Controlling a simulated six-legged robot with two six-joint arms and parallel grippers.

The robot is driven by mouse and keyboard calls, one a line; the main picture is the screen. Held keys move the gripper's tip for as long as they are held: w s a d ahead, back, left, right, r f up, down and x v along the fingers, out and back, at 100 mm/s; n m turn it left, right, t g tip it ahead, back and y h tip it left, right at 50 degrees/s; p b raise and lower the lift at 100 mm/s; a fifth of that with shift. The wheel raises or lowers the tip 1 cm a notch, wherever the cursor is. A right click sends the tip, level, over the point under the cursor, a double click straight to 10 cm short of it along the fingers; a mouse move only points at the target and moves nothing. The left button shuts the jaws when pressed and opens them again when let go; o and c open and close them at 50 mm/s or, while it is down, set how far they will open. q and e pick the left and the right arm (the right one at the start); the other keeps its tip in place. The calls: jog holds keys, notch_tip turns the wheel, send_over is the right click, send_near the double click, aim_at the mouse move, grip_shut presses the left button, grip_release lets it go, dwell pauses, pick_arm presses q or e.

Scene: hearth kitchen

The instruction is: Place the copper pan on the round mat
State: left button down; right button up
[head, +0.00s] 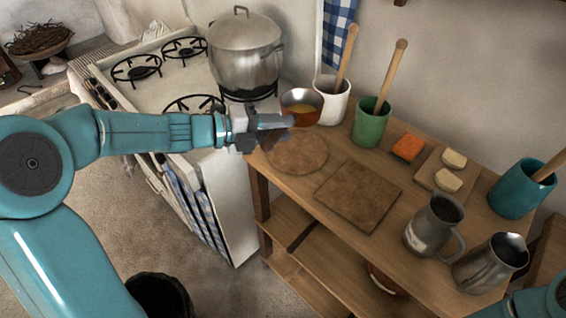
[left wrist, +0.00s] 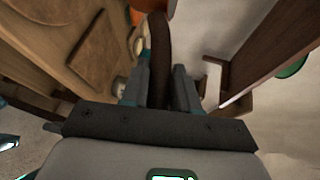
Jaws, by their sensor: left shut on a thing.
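The brown round mat (head: 297,155) lies flat on the table's left end and looks bare. My left gripper (head: 272,122) is shut on the pan's handle, left of the pan and over the mat's back left edge. In the left wrist view the dark handle (left wrist: 159,55) runs between the fingers, with a bit of orange copper at the top. I cannot tell whether the pan touches the table. My right gripper is out of view.
A square mat (head: 358,197) lies right of the round one. A white crock (head: 331,100) and a green crock (head: 371,124) with wooden tools stand close to the pan. A large pot (head: 245,55) sits on the stove. Metal jugs (head: 434,226) stand at the front right.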

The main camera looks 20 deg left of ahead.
pick_arm(q)
notch_tip(320, 180, down, 12)
jog(key=shift+b, duration=0.4)
jog(key=c, duration=1.3)
grip_release()
jog(key=shift+s+d, duration=0.1)
jog(key=o, duration=0.5)
jog(key=shift+c, duration=0.2)
jog(key=shift+r, duration=0.1)
jog(key=b+v, duration=0.1)
jog(key=v, duration=1.1)
